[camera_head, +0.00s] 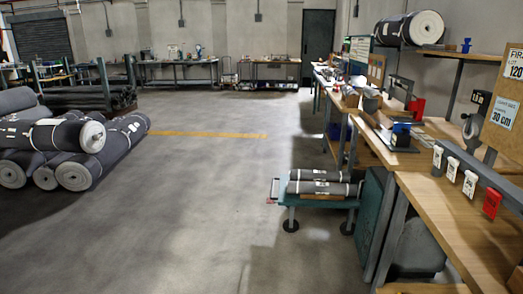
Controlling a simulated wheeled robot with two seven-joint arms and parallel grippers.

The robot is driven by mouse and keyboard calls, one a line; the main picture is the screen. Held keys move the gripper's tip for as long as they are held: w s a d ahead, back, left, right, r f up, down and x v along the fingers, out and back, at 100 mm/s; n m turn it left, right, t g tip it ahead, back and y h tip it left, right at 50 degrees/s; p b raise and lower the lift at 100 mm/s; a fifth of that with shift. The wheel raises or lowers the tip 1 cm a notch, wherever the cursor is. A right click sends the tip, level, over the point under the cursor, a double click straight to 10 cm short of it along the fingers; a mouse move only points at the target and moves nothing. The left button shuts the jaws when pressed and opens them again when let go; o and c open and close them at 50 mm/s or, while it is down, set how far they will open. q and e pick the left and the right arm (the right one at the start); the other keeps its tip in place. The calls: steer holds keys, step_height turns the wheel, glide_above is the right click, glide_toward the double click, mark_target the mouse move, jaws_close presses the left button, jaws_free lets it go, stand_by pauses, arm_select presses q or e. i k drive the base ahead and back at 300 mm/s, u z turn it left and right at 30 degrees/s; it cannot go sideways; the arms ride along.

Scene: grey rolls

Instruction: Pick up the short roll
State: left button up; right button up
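Two slim grey rolls with white labels lie on a low green wheeled cart (284,199) in the middle right. The upper roll (312,175) looks slightly shorter than the lower roll (312,187) in front of it. A thick grey roll (400,29) lies on a high shelf at the upper right. Several large grey rolls (65,134) are piled on the floor at the left. I cannot tell for certain which one is the short roll. Neither of my grippers is in view.
A wooden workbench (449,209) with tools and tags runs along the right, beside the cart. The concrete floor (205,200) between the left pile and the cart is clear, with a yellow line (205,134) across it. More benches (178,64) stand along the back wall.

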mark_target(345, 190)
steer(key=i, duration=2.3)
steer(key=z, duration=0.9)
steer(key=i, duration=2.1)
steer(key=z, duration=0.55)
